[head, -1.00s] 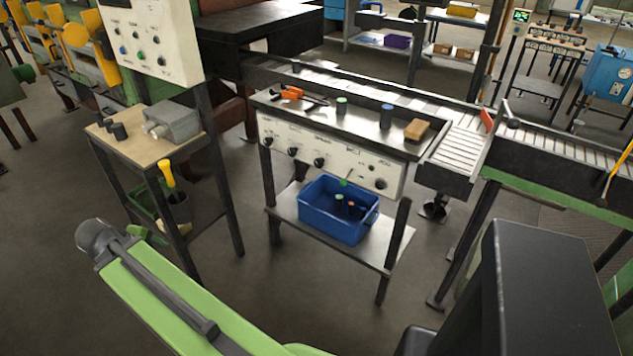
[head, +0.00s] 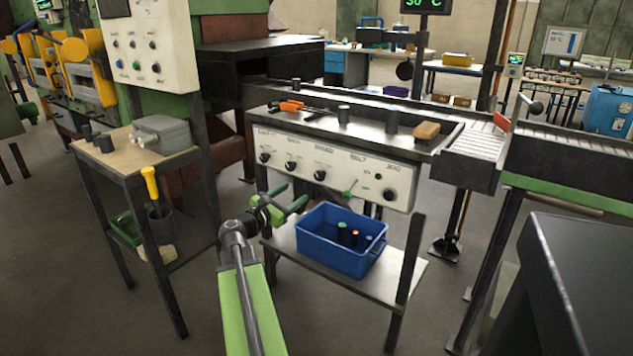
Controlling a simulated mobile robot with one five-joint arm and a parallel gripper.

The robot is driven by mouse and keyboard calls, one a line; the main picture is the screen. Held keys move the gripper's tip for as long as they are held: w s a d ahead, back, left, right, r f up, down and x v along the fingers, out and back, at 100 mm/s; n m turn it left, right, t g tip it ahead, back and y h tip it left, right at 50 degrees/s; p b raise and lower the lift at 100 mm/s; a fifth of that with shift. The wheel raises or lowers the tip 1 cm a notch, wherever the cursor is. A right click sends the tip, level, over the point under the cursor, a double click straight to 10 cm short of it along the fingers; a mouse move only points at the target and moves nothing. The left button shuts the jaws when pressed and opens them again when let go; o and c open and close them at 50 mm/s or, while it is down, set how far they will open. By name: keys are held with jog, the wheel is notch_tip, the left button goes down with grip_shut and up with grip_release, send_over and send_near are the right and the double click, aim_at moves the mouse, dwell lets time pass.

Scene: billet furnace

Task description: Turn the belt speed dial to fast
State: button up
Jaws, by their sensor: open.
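The cream control panel (head: 335,172) is on the front of the steel bench and has a row of dials. Under what looks like a BELT label is a dial with a slim green pointer (head: 349,188), tilted up to the right. Its scale marks are too small to read. Several black knobs are to its left, and a larger black knob (head: 390,194) is to its right. My gripper (head: 296,193) has green fingers spread apart and empty. In the picture it is below and left of the green pointer, apart from it, in front of the panel's lower left.
A blue bin (head: 311,245) with several small cylinders stands on the shelf (head: 403,275) below the panel. The bench top holds orange-handled tongs (head: 292,106), two cylinders and a brush (head: 427,131). A wooden-topped table (head: 104,160) stands left. A roller conveyor (head: 478,142) runs right.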

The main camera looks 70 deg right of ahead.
aim_at(318, 177)
jog(key=x, duration=1.3)
jog(key=shift+d, duration=0.35)
jog(key=shift+a, duration=0.1)
grip_shut()
